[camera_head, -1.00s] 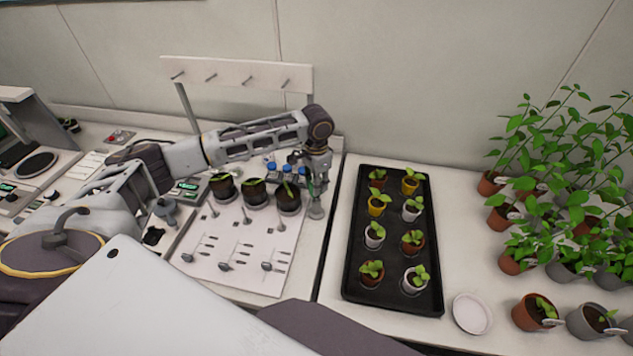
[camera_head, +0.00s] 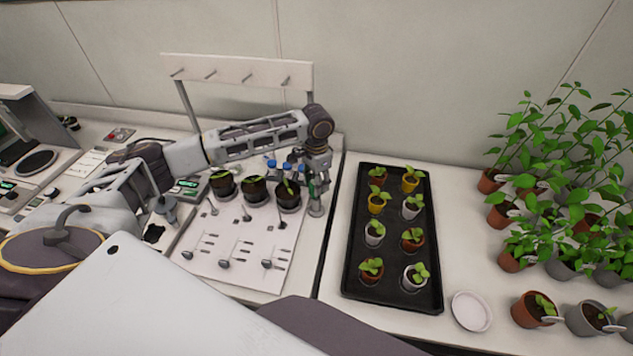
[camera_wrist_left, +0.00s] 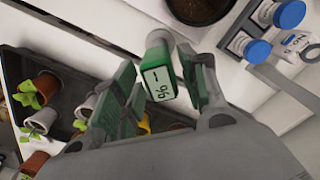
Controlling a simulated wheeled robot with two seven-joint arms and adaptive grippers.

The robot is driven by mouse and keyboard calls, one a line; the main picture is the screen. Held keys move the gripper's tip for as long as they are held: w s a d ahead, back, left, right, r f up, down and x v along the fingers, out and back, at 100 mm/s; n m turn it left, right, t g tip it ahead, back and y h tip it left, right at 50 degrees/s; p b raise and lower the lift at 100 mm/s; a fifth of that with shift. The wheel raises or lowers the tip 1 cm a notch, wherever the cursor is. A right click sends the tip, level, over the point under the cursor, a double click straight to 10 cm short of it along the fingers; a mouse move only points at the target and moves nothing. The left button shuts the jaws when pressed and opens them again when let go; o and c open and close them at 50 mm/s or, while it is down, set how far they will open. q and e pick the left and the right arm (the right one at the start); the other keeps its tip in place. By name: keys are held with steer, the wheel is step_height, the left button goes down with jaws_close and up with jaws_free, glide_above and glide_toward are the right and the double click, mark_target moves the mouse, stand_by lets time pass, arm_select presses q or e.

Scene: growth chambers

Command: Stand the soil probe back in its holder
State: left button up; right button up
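The soil probe (camera_wrist_left: 160,78) has a green head with a small display reading about 96. It sits between the two green-padded fingers of my left gripper (camera_wrist_left: 158,95) in the left wrist view, with gaps visible beside it, so the gripper looks open around it. In the head view my left gripper (camera_head: 316,178) points down over the grey cylindrical holder (camera_head: 316,210) at the back right of the bench. The probe appears upright in the holder, but its lower part and tip are hidden. My right gripper is in neither view.
Three dark pots (camera_head: 256,190) stand left of the holder, with blue-capped bottles (camera_head: 272,165) behind them. A white board (camera_head: 220,272) with small tools lies in front. A black seedling tray (camera_head: 350,285) is on the right. A peg rack (camera_head: 240,72) stands behind.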

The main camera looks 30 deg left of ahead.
arm_select(q)
steer(key=shift+o, duration=0.3)
step_height(320, 180, up, 12)
stand_by(0.8)
steer(key=shift+s+f, duration=0.1)
stand_by(0.6)
